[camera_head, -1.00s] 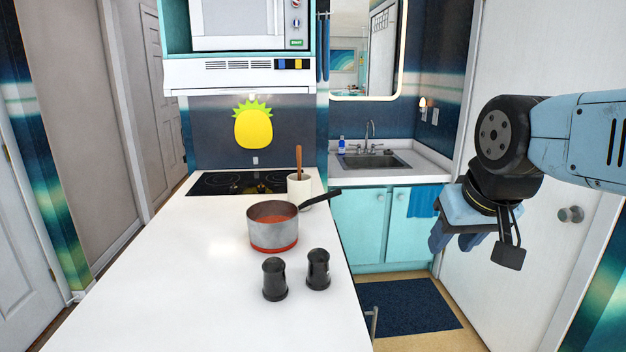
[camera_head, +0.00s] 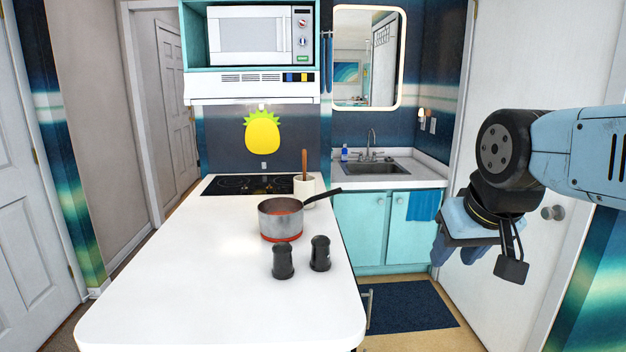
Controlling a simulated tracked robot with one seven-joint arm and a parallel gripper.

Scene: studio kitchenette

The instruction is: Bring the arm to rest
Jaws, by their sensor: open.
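My gripper (camera_head: 462,256) hangs at the right of the head view, at the end of my blue and black arm (camera_head: 580,150). Its blue fingers point down and stand apart, with nothing between them. It is to the right of the white counter (camera_head: 200,290), in front of the white door and clear of everything.
On the counter stand a saucepan (camera_head: 281,221) with red contents, a white crock (camera_head: 304,190) with a wooden utensil, and two dark shakers (camera_head: 283,262) (camera_head: 320,254). The stovetop (camera_head: 245,185) and sink (camera_head: 375,167) are behind. A blue mat (camera_head: 408,306) lies on the floor. The counter's left half is bare.

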